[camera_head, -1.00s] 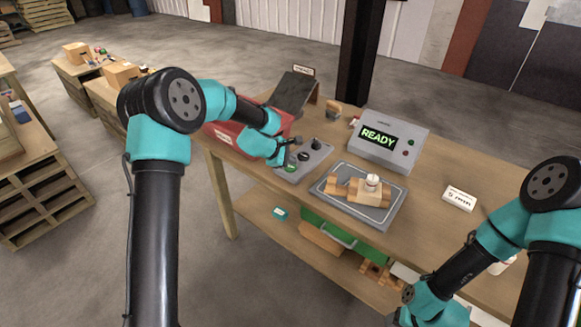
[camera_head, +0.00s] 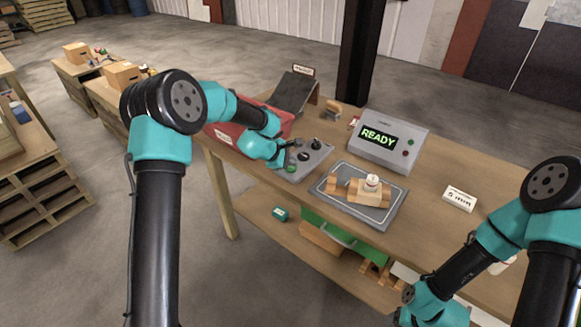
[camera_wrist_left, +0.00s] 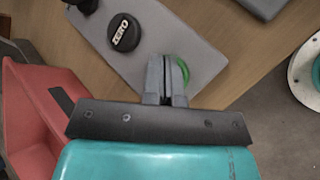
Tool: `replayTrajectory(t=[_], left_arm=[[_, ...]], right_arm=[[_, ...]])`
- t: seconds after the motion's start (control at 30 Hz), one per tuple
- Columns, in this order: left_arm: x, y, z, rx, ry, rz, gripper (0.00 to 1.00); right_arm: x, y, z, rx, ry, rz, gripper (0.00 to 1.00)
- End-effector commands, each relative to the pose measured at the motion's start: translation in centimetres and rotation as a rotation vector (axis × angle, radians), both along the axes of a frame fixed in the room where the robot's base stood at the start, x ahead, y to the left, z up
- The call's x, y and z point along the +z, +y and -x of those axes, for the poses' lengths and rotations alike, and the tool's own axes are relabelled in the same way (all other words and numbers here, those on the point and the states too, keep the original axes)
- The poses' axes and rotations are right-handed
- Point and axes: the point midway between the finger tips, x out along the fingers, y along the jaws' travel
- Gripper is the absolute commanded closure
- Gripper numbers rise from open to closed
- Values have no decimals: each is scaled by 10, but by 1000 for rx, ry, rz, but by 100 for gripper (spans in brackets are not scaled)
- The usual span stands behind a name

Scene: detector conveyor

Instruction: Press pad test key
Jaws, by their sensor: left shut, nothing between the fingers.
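The grey control panel (camera_head: 318,160) lies on the table, left of the grey pad tray. It carries a green key (camera_head: 291,169) near its front, a black ZERO knob (camera_head: 303,156) and another dark knob (camera_head: 316,143). My left gripper (camera_head: 285,152) is shut and empty, low over the panel's left side. In the left wrist view its fingertips (camera_wrist_left: 166,62) overlap the green key (camera_wrist_left: 183,74), hiding its left part. I cannot tell whether they touch it. The ZERO knob (camera_wrist_left: 124,32) is left of the fingers. My right gripper is out of view.
A red bin (camera_head: 225,133) stands just left of the panel and also shows in the left wrist view (camera_wrist_left: 35,110). A display box (camera_head: 390,140) reads READY. A wooden part (camera_head: 365,193) lies on the pad tray (camera_head: 330,199). A white "5 mm" card (camera_head: 459,199) lies at right.

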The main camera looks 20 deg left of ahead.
Motion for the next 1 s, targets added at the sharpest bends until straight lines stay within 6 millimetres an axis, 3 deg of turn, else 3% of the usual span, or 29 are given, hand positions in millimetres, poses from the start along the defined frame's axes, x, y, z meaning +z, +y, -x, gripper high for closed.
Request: replayTrajectory(t=[0.7, 1.0], left_arm=[[-4, 0, 0, 0, 0, 0, 100], [6, -1, 0, -1, -1, 0, 100]], right_arm=[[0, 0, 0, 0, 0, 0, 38], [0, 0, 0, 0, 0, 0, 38]])
